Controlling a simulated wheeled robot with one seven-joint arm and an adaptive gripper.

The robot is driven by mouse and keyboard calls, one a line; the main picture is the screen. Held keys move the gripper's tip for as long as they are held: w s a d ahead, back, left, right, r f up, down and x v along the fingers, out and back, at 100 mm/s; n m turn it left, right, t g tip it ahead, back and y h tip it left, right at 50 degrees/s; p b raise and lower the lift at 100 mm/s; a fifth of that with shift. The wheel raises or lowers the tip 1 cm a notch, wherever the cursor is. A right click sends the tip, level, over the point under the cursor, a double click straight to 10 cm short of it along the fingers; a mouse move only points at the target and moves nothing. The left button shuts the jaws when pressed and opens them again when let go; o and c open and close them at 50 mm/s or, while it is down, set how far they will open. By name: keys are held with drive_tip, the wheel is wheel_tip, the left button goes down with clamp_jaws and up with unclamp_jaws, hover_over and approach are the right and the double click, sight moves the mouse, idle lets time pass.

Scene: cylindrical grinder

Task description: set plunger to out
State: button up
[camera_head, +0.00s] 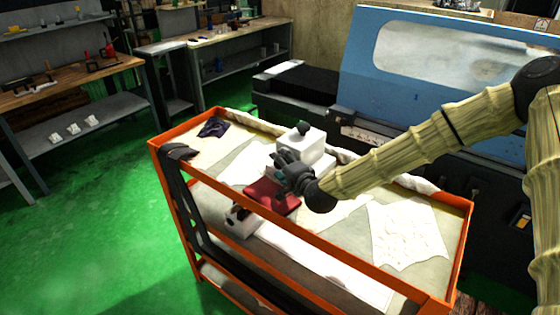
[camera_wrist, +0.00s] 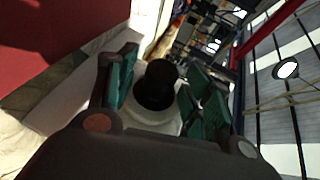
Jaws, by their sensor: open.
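The plunger seems to be the black round knob (camera_wrist: 155,85) on a white collar (camera_wrist: 158,118), in the middle of the wrist view. It lies between the two green-padded fingers of my gripper (camera_wrist: 158,92), with visible gaps on both sides. My gripper is open and holds nothing. In the head view my gripper (camera_head: 282,171) is over the orange cart, beside a white block-shaped device (camera_head: 305,147) with a black knob (camera_head: 303,128) on top. I cannot tell whether this is the same knob, nor how far the plunger is out.
A dark red block (camera_head: 271,197) lies below my gripper on the orange cart (camera_head: 355,264). Another white device (camera_head: 240,222) is at the cart's near side. White cloths (camera_head: 408,234) lie at the right. The blue grinder (camera_head: 440,75) stands behind. Green floor is free at left.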

drive_tip(key=shift+w+a+f, duration=0.1)
drive_tip(key=shift+w+a, duration=0.2)
drive_tip(key=shift+w, duration=0.1)
clamp_jaws()
drive_tip(key=s+a+b, duration=0.1)
drive_tip(key=s, duration=0.1)
drive_tip(key=s+a+b, duration=0.1)
drive_tip(key=s+a, duration=0.1)
drive_tip(key=shift+s+a+f+b, duration=0.15)
drive_tip(key=shift+a+b, duration=0.15)
drive_tip(key=shift+s+a, duration=0.2)
drive_tip(key=shift+s, duration=0.1)
unclamp_jaws()
drive_tip(key=shift+s+a, duration=0.1)
